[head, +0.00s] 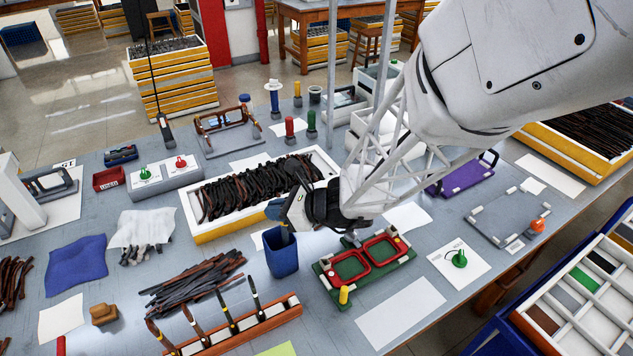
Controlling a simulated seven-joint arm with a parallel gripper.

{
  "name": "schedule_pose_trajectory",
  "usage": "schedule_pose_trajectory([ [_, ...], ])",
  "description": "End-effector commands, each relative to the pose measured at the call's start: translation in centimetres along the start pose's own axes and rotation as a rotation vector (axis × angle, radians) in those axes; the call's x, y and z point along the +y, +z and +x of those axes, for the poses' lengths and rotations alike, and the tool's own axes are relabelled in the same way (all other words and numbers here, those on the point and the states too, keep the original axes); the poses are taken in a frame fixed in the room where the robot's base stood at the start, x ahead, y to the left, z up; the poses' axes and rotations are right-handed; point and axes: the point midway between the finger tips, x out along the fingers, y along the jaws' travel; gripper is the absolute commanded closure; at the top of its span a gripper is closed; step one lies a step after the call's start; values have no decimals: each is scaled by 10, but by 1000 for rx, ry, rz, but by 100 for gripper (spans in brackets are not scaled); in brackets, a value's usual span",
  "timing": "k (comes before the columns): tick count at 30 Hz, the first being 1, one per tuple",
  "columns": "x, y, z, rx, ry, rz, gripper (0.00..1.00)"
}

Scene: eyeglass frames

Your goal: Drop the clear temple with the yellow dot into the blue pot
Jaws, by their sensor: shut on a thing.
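The blue pot (281,259) stands upright on the grey bench, just in front of the white tray of dark temples. My gripper (284,232) is right over the pot's mouth, pointing down, with its tips at or just inside the rim. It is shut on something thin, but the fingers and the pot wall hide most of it. I cannot make out a clear temple or a yellow dot on it. The pot's inside is hidden from this angle.
The white tray (188,212) lies close behind the pot. A green fixture with red frames (349,272) is to its right. A loose pile of dark temples (193,284) and a wooden rack (262,331) with upright temples are at front left.

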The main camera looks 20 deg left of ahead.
Motion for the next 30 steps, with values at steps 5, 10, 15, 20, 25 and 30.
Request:
schedule_pose_trajectory([
  [5,0,-3,1,0,0,0,100],
  [10,0,-3,1,0,0,0,100],
  [15,0,-3,1,0,0,0,74],
  [20,0,-3,1,0,0,0,63],
  [25,0,-3,1,0,0,0,63],
  [30,0,-2,-2,0,-1,0,63],
])
